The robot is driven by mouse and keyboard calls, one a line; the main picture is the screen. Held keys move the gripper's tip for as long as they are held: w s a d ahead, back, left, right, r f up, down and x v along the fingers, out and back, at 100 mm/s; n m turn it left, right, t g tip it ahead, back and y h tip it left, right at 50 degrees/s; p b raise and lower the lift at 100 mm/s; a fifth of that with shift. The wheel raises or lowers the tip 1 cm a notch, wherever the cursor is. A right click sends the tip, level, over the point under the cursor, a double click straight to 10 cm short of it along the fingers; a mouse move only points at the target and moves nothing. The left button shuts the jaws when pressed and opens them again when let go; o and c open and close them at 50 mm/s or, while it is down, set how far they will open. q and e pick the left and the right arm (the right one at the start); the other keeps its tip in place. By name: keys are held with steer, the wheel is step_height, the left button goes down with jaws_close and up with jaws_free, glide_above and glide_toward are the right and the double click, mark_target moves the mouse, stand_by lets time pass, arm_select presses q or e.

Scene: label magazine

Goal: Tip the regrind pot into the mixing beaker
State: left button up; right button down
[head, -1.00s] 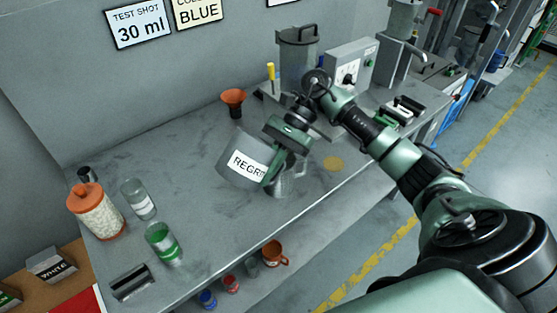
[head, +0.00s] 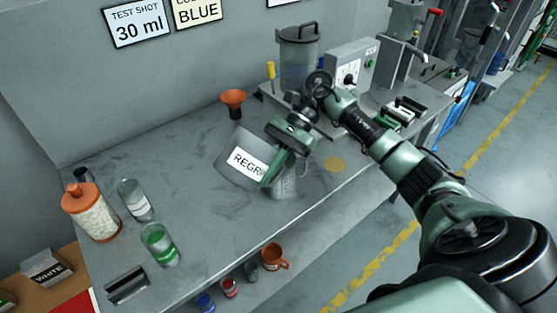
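The regrind pot (head: 232,160) is a grey pot with a white label reading "REGRI", the rest of the word hidden by my gripper. It is tilted to the right, held above the bench. My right gripper (head: 277,160) is shut on its right side. Below and behind the gripper stands a clear beaker-like vessel (head: 287,185), with greyish content showing through its wall; it is probably the mixing beaker. The gripper hides its top and the pot's mouth. My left gripper is not in view.
An orange funnel (head: 233,98) stands behind the pot. At the left are an orange-lidded jar of pellets (head: 93,215), a clear bottle (head: 135,199) and a green-filled glass (head: 160,243). An orange mug (head: 273,256) sits below the front edge. The bench middle-left is clear.

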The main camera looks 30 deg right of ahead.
steer(key=shift+d+r+g+y+b, duration=0.15)
steer(key=shift+r+y+b, duration=0.45)
steer(key=shift+b, duration=0.65)
steer(key=shift+d+r+g+y+b, duration=0.15)
steer(key=shift+r+y+b, duration=0.2)
steer(key=shift+y+b, duration=0.65)
stand_by(0.8)
steer(key=shift+a, duration=0.1)
stand_by(0.8)
